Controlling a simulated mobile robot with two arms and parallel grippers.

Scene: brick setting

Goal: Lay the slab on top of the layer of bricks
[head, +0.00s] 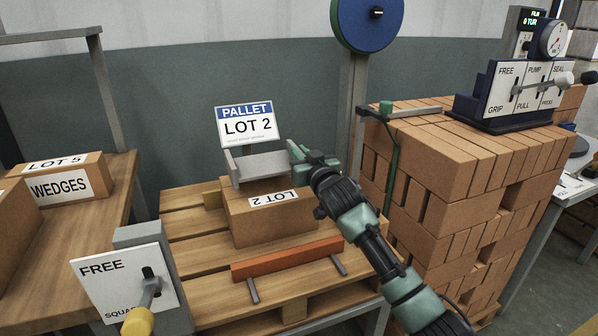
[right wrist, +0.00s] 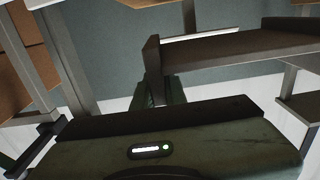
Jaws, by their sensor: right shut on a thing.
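On the wooden pallet (head: 190,255) stands a brown block marked LOT 2 (head: 270,222); I cannot make out separate bricks in it. A grey flat piece with an upright end plate (head: 262,166), perhaps the slab, is at the block's top. I cannot tell whether it touches the block. My right gripper (head: 303,160) is shut on the right end of this grey piece. In the right wrist view a long dark piece (right wrist: 235,50) extends to the right above the gripper body. An orange-red bar (head: 287,258) lies across two grey strips in front of the block. My left gripper is not in view.
A PALLET LOT 2 sign (head: 246,126) stands behind. A tall brick stack (head: 440,165) with a lever panel (head: 518,88) on top is close on the right. A FREE lever box (head: 125,285) is at the front left. A LOT 5 WEDGES box (head: 65,185) sits on the left table.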

